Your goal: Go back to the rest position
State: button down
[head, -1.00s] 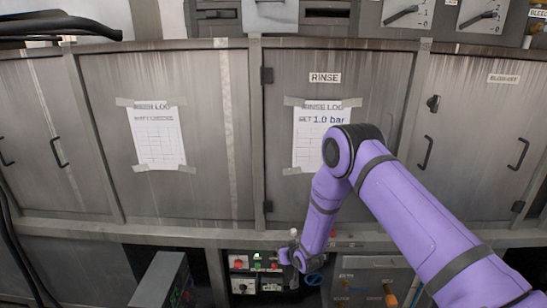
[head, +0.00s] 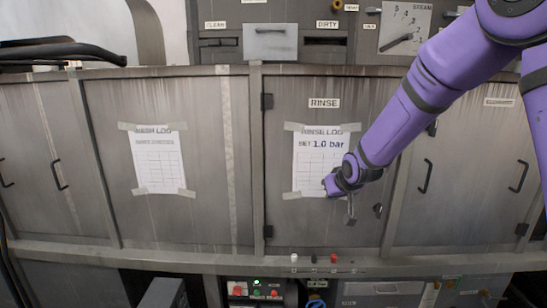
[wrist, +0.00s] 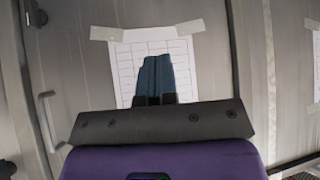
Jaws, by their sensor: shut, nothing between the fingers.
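My gripper (head: 351,217) hangs at the end of my purple arm in the head view, in front of the RINSE cabinet door (head: 290,225). It covers the lower right part of the rinse log sheet (head: 308,170). In the wrist view, the two dark fingers of my gripper (wrist: 154,65) lie side by side, closed together with nothing between them. Behind them a taped paper sheet with a printed grid (wrist: 190,52) shows on a grey metal door.
A wash log sheet (head: 158,163) is taped to the door on the left. Door handles (head: 424,176) stick out at the right. Below runs a ledge (head: 180,262) with small knobs and a control panel (head: 256,290). Black hoses (head: 60,50) cross the upper left.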

jog(key=s+d+r+m+h, duration=0.1)
jog(key=s+d+r, duration=0.2)
jog(key=s+r, duration=0.25)
jog(key=s+d+r+g, duration=0.1)
jog(key=s+d+r, duration=0.2)
jog(key=s+r, duration=0.3)
jog(key=s+d+r+m+h, duration=0.1)
jog(key=s+d+r, duration=0.25)
jog(key=s, duration=0.35)
jog(key=s+d+r+g, duration=0.1)
jog(key=s, duration=0.9)
jog(key=s+d+r+g, duration=0.1)
jog(key=s+d, duration=0.1)
jog(key=s, duration=0.9)
jog(key=shift+s+d+r+m, duration=0.25)
jog(key=shift+r+m, duration=0.05)
jog(key=shift+m, duration=0.1)
